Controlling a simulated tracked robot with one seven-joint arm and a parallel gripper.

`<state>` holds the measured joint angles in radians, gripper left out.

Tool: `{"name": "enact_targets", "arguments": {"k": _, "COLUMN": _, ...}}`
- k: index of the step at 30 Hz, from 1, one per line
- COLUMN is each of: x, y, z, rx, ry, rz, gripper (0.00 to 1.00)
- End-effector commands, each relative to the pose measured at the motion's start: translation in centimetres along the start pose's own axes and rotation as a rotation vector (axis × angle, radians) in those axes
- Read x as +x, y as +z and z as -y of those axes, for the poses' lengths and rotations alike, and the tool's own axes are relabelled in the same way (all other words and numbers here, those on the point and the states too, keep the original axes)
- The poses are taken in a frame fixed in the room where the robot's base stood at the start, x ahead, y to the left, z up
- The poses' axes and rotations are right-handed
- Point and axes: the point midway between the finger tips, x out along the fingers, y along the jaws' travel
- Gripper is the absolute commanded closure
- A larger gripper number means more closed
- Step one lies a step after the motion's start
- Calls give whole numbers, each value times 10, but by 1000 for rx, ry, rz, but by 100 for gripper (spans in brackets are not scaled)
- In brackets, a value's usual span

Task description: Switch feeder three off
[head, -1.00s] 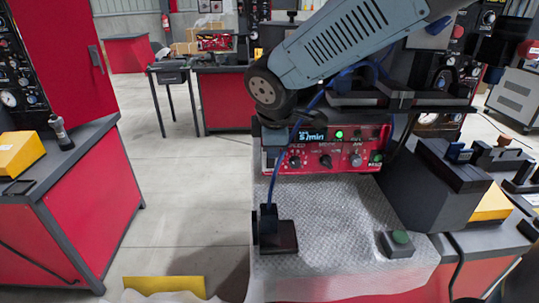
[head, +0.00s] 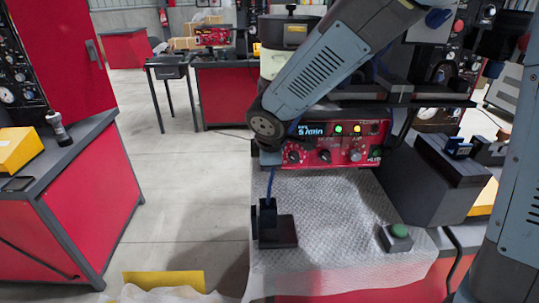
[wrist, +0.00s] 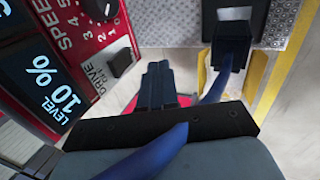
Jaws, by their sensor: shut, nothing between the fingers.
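A red feeder control panel (head: 338,164) faces me in the head view. It has a display reading about 5/min (head: 311,130), a green light (head: 338,129), an amber light (head: 357,129) and several knobs. No feeder number is readable. In the wrist view a red panel with a "LEVEL 10%" display (wrist: 45,92) fills the left, with a SPEED knob (wrist: 100,9) and a black DRIVE knob (wrist: 119,62). My gripper (wrist: 158,68) is shut and empty, to the right of the DRIVE knob and apart from it. In the head view my arm hides the fingers.
A grey textured mat (head: 335,225) lies before the panel. On it are a black block (head: 277,230) with a blue cable and a green button box (head: 397,236). A dark grey box (head: 445,185) stands right. Open floor (head: 190,190) lies left, beyond it a red cabinet (head: 95,215).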

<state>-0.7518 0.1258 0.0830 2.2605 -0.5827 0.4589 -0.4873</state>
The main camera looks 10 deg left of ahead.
Motion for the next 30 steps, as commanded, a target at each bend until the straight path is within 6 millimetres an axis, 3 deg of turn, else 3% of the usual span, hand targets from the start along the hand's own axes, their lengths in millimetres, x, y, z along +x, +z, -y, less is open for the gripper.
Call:
{"name": "enact_targets", "arguments": {"k": 10, "x": 14, "y": 0, "z": -34, "rx": 0, "ry": 0, "rz": 0, "gripper": 100}}
{"name": "enact_targets", "arguments": {"k": 30, "x": 16, "y": 0, "z": -45, "rx": -1, "ry": -2, "rz": 1, "gripper": 100}}
